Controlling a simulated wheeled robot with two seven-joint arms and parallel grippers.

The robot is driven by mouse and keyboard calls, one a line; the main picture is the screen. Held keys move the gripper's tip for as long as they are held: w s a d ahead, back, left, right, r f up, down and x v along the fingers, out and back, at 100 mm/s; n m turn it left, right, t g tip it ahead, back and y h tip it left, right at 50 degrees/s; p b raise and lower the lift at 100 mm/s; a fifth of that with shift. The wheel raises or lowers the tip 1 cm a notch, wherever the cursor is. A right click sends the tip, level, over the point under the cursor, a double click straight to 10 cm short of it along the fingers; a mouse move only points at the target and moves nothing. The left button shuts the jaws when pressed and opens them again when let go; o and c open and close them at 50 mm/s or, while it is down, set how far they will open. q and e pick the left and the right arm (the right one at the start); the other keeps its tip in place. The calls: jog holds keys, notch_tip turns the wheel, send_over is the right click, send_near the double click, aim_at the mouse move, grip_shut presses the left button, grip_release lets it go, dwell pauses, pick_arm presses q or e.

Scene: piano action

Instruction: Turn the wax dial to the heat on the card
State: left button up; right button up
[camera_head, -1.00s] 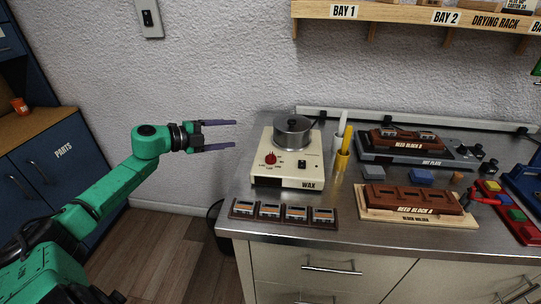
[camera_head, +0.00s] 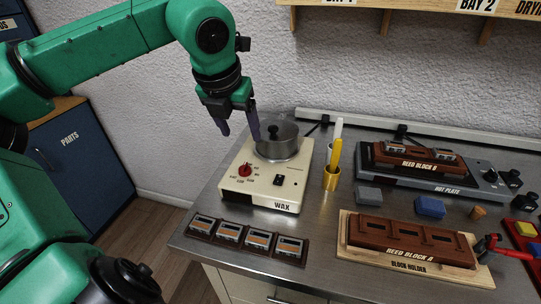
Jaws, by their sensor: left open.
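The cream wax heater (camera_head: 265,192), labelled WAX, stands on the metal counter left of centre. Its red dial (camera_head: 245,170) is on the sloped front panel, with small markings around it too small to read. A lidded metal pot (camera_head: 278,148) sits on the heater. My left gripper (camera_head: 239,135) is open and empty, fingers pointing down, above and behind the dial, at the pot's left. It seems apart from both. No heat card can be made out. My right gripper is not in view.
A rack of several small reed plates (camera_head: 246,238) lies in front of the heater. A cup with yellow and white tools (camera_head: 331,178) stands to its right. Reed block A (camera_head: 410,238), the hot plate (camera_head: 380,178) and a blue block (camera_head: 430,206) are further right.

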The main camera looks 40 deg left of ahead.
pick_arm(q)
send_near(244, 166)
jog(key=s, duration=0.1)
jog(key=x, duration=0.2)
jog(key=p+x, duration=0.1)
jog(key=x, duration=0.2)
jog(key=shift+w, duration=0.35)
jog(key=x, duration=0.3)
jog(key=shift+w, duration=0.25)
jog(key=shift+a+f, duration=0.15)
jog(key=shift+f, duration=0.25)
grip_shut()
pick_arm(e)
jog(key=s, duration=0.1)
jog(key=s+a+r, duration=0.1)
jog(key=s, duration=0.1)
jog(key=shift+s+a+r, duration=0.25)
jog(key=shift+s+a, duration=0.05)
